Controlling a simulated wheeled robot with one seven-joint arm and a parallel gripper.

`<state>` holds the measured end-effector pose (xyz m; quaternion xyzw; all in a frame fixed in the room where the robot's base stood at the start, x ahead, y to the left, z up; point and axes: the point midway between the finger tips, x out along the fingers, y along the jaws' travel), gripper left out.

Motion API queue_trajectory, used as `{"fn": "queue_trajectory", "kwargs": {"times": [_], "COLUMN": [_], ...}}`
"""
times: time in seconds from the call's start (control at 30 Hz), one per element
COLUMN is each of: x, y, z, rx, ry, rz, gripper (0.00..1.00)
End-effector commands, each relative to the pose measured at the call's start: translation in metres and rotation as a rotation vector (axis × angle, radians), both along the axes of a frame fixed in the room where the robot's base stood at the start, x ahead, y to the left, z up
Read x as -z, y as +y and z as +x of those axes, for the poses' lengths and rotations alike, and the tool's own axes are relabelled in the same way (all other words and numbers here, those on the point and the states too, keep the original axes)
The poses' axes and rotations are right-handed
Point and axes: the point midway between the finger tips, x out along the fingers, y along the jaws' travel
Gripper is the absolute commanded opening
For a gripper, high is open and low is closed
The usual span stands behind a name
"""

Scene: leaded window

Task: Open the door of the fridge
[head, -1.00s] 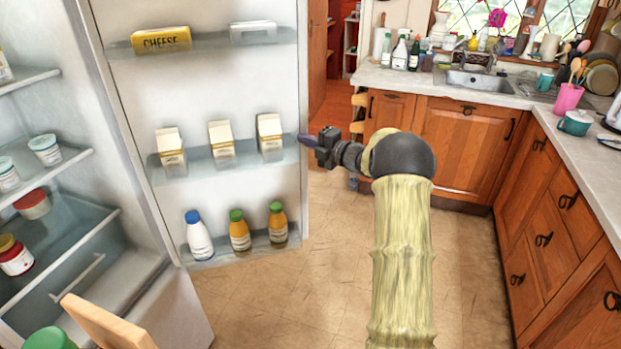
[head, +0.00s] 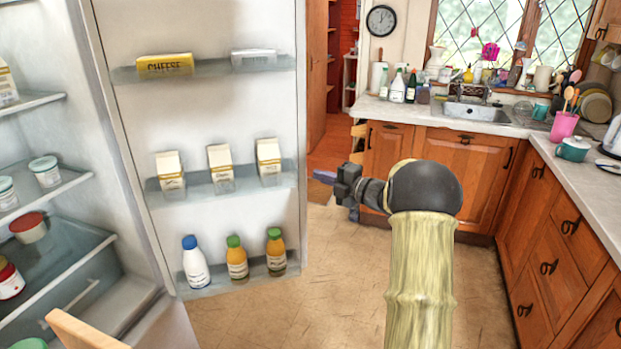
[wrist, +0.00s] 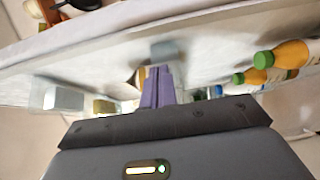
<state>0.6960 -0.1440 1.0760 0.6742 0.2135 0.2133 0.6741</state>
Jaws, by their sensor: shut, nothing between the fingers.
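The fridge door (head: 215,115) stands wide open in the head view, its inner face toward me, with shelves of cartons and bottles. The fridge interior (head: 50,215) shows at the left. My gripper (head: 322,176) is shut and empty, just to the right of the door's free edge at about the height of the middle shelf. In the wrist view, the closed purple fingers (wrist: 158,88) point toward the door (wrist: 215,65). I cannot tell whether they touch it. The door's outer face and handle are hidden in the head view.
Wooden cabinets (head: 462,160) and a counter (head: 455,112) with a sink line the back and right. A wooden chair or table part (head: 85,330) is at the lower left. The tiled floor (head: 330,270) between door and cabinets is clear.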

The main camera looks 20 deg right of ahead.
Motion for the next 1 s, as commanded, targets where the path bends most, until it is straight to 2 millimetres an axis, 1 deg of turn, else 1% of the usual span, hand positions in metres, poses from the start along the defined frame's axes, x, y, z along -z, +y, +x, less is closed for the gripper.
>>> {"fn": "queue_trajectory", "kwargs": {"times": [0.1,0.2,0.33,0.47,0.87,1.0], "x": [0.001,0.001,0.000,0.000,0.000,-0.002], "y": [-0.020,-0.033,-0.042,-0.043,-0.038,-0.035], "z": [-0.018,-0.031,-0.040,-0.043,-0.041,-0.038], "rx": [0.006,0.009,0.007,0.005,-0.003,0.027], "ry": [0.001,-0.001,0.000,0.000,0.001,0.018], "rz": [0.001,-0.001,0.000,0.000,0.001,0.019], "gripper": [0.00,0.00,0.00,0.00,0.00,0.00]}}
